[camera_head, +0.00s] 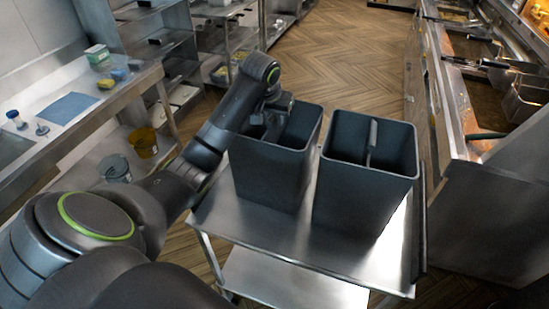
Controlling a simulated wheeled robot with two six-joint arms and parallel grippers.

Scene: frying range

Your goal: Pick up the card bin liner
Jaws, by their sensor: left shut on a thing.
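Two dark grey, open-topped bin liners stand side by side on a steel trolley (285,240). No label tells me which is for card. My left gripper (272,118) reaches into the top of the left bin liner (268,172) and is shut on its upright grip inside the opening; the fingertips are partly hidden. This liner stands upright and appears to rest on the trolley. The right bin liner (360,195) is upright, with a grey upright grip (372,138) in its opening. My right gripper is not in view.
A steel counter at the left holds a blue cloth (68,108), sponges and small bottles. Steel shelves (160,40) stand behind it. A frying range (480,100) runs along the right. The wooden floor (325,60) behind the trolley is clear.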

